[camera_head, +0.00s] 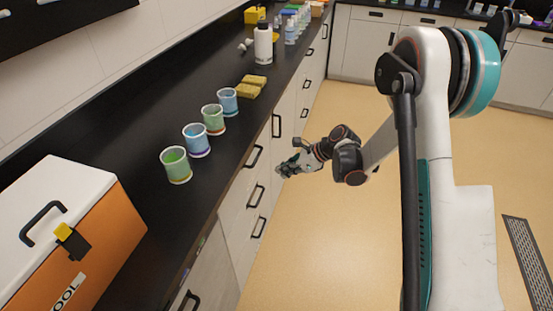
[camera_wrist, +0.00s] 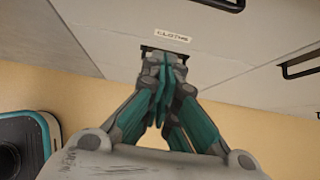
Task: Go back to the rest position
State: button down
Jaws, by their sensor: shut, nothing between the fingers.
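My gripper (camera_head: 287,170) is off the counter's front edge, low in front of the white drawer fronts. In the wrist view my gripper (camera_wrist: 166,66) has its teal fingers together, with nothing between them. Its tips overlap the dark handle (camera_wrist: 165,52) of a drawer labelled "CLOTHS" (camera_wrist: 173,36). I cannot tell whether they touch the handle. The drawer front looks closed. My arm reaches down and left from its column in the head view.
Several cups, among them a green one (camera_head: 176,165), stand on the black counter (camera_head: 125,125). Yellow sponges (camera_head: 249,87) and a white bottle (camera_head: 263,45) stand farther back. The tan floor (camera_head: 310,235) is open.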

jog(key=s+d+r+n+t+h, duration=0.1)
jog(key=s+d+r+n+h, duration=0.15)
jog(key=s+r+n, duration=0.55)
jog(key=s+d+r+n+t+h, duration=0.15)
jog(key=s+d+r, duration=0.25)
jog(key=r, duration=0.8)
jog(key=s+d+r+n+h, duration=0.2)
jog(key=s+n, duration=0.4)
jog(key=s, duration=0.4)
jog(key=s+d+r+n+t+h, duration=0.1)
jog(key=s+d+r+n+h, duration=0.1)
jog(key=s+d+n, duration=0.3)
jog(key=s+n, duration=0.1)
jog(key=s, duration=0.3)
jog(key=shift+s+r, duration=0.35)
jog(key=shift+n+t, duration=0.25)
